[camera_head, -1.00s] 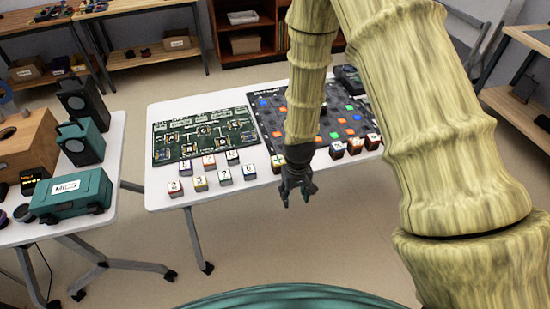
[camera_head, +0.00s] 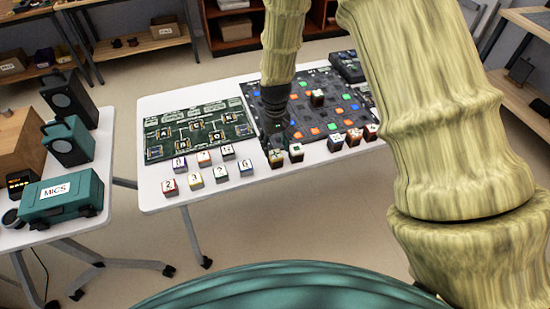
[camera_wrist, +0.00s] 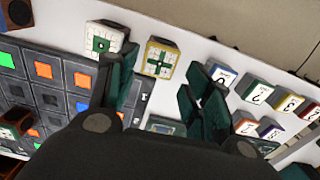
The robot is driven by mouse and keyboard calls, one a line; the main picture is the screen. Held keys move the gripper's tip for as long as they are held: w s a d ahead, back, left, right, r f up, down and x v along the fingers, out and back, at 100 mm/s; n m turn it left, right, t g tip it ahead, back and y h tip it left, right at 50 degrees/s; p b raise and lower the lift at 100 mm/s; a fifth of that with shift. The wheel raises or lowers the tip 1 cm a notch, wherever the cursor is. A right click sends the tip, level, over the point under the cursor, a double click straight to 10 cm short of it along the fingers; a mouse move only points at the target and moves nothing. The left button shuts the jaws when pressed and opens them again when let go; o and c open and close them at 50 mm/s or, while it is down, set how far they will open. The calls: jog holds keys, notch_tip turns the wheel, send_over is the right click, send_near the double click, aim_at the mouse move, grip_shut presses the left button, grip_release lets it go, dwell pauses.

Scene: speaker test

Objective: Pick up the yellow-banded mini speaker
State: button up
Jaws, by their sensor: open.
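A small cube-shaped block with a yellow band (camera_head: 275,157) stands at the front left corner of the dark grid board. In the wrist view this yellow-banded block (camera_wrist: 160,58) shows a white face with a green pattern, just beyond the gap between my fingers. I cannot tell for sure that it is the mini speaker. A numbered cube (camera_head: 195,181) also has yellow on it. My gripper (camera_head: 278,133) is over the board's left part, behind the banded block. In the wrist view my gripper (camera_wrist: 163,85) is open and empty, fingers apart.
A similar block (camera_wrist: 105,39) stands close beside the banded one. Several numbered cubes (camera_head: 221,173) stand on the white table (camera_head: 155,192). A green circuit board (camera_head: 190,151) lies left of the grid board (camera_head: 325,131). A MICS case (camera_head: 62,195) is on the left table.

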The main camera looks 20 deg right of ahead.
aim_at(275, 154)
jog(key=shift+f+p, duration=1)
jog(key=shift+f, duration=1.85)
jog(key=shift+s, duration=0.1)
jog(key=c, duration=0.8)
